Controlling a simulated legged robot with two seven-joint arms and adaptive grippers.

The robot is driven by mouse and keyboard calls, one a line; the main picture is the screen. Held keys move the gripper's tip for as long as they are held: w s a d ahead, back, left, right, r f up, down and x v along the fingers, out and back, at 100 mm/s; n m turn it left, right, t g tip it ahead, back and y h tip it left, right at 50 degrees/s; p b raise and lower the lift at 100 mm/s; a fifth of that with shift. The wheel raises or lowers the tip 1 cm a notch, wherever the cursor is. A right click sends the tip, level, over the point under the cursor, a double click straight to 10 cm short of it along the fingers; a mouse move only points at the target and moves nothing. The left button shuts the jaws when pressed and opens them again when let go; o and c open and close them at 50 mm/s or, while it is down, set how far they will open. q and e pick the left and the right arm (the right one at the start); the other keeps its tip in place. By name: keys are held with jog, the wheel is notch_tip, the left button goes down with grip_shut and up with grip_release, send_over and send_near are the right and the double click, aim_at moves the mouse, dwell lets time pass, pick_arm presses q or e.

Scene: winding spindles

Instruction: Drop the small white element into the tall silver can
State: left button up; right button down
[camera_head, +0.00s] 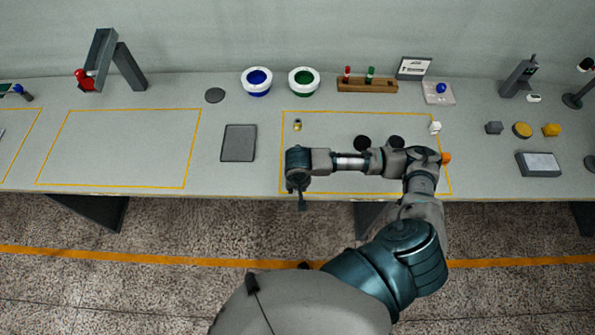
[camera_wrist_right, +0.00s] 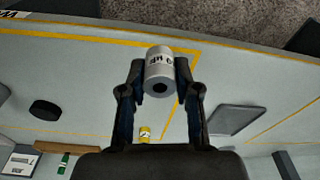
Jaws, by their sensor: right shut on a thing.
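My right gripper (camera_wrist_right: 160,78) is shut on a pale grey-white cylinder (camera_wrist_right: 159,65) with dark lettering and a dark hole in its end face. In the head view my right gripper (camera_head: 303,203) hangs at the table's front edge, and the held cylinder cannot be made out there. A small white block (camera_head: 435,128) stands near the right side of the outlined area. I cannot clearly pick out a tall silver can. My left gripper is not in view.
A small yellow-brass piece (camera_head: 298,125) stands behind my right wrist. A dark pad (camera_head: 238,143) lies to the left. White-rimmed blue (camera_head: 257,82) and green (camera_head: 303,82) bowls stand at the back. The left outlined area is clear.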

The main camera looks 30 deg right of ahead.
jog(key=shift+s+a+r, duration=0.1)
jog(key=shift+s+r, duration=0.05)
jog(key=shift+s, duration=0.2)
jog(key=shift+s+d+r+p, duration=0.15)
jog(key=shift+d+r+p, duration=0.15)
jog(key=shift+p, duration=0.25)
jog(key=s+d+r+p, duration=0.1)
jog(key=d+r+p, duration=0.2)
jog(key=d, duration=0.9)
jog(key=s+d+r+p, duration=0.1)
jog(key=d+r+p, duration=0.2)
jog(key=d, duration=0.9)
jog(key=s+d+r+p, duration=0.1)
jog(key=d+r+p, duration=0.3)
jog(key=d, duration=0.8)
jog(key=shift+s+d+r, duration=0.2)
jog(key=shift+s+d, duration=0.05)
jog(key=shift+d, duration=0.1)
jog(key=shift+f, duration=0.15)
